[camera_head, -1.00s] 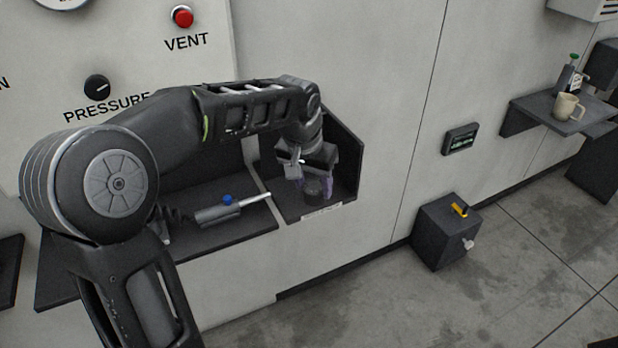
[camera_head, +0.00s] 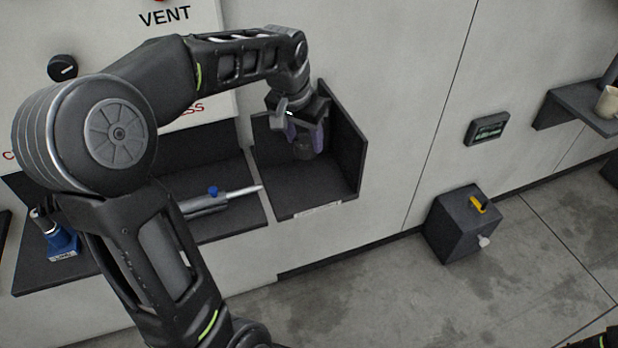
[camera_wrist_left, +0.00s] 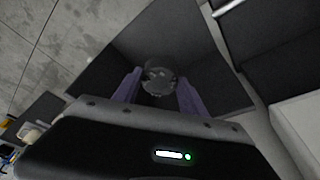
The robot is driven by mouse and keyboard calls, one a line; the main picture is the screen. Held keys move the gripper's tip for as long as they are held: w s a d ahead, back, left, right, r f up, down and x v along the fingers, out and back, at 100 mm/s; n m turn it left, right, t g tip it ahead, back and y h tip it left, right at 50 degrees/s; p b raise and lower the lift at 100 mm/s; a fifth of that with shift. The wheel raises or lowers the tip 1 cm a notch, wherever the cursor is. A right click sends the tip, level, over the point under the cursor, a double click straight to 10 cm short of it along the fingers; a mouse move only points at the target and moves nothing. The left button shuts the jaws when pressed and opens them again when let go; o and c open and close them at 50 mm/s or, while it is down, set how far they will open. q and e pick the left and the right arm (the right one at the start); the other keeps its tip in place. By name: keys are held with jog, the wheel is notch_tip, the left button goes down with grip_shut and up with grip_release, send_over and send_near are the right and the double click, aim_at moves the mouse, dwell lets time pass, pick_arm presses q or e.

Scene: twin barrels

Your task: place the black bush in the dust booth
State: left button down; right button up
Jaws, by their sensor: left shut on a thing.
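The dust booth (camera_head: 345,180) is a dark open shelf with side and back walls and a white label on its front edge. My left gripper (camera_head: 306,142) is inside it, pointing down, its purple fingers shut on the black bush (camera_head: 303,151). In the left wrist view the round, dark bush (camera_wrist_left: 158,78) sits between the two fingertips of my left gripper (camera_wrist_left: 157,88), over the booth floor (camera_wrist_left: 215,95). The bush is low, near the floor; whether it touches cannot be told. My right gripper is not in view.
Left of the booth, a dark shelf (camera_head: 235,225) holds a grey tool with a blue button (camera_head: 210,203) and a blue bottle (camera_head: 62,243). A dark box (camera_head: 455,228) stands on the floor at right. A mug (camera_head: 607,102) stands on a wall shelf.

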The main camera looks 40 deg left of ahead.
aim_at(300, 151)
pick_arm(q)
jog(key=shift+w+f, duration=0.15)
jog(key=shift+f, duration=0.2)
jog(key=shift+f+p, duration=0.3)
jog(key=shift+f, duration=2.5)
jog(key=shift+f, duration=1.9)
jog(key=c, duration=0.6)
grip_release()
jog(key=shift+f, duration=0.15)
jog(key=shift+c, duration=0.2)
jog(key=b+v, duration=0.1)
jog(key=v, duration=1.1)
